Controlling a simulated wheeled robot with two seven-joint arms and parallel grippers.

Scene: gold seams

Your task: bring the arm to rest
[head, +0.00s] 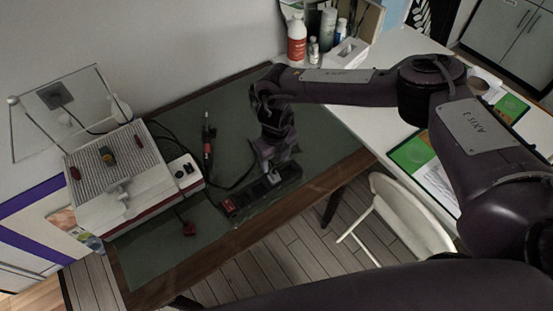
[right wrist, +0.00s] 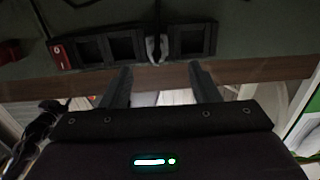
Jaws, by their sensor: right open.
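My right arm comes in from the right in the head view and bends down over the green-topped desk (head: 160,255). My right gripper (head: 272,172) hangs over the desk's front part, above or close behind the black power strip (head: 248,196); the head view does not show the exact gap. In the right wrist view the open fingers (right wrist: 161,82) are apart with nothing between them. The strip's sockets (right wrist: 125,46) and red switch (right wrist: 60,54) lie beyond the fingertips. A small pale piece (right wrist: 155,48) sits between two sockets. My left gripper is not in view.
A white ribbed-top device (head: 118,165) stands on the desk's left side, with a red plug (head: 189,229) near it. A black and red pen-like tool (head: 208,145) lies behind the strip. Bottles (head: 297,40) stand at the back. A white chair (head: 405,215) stands in front.

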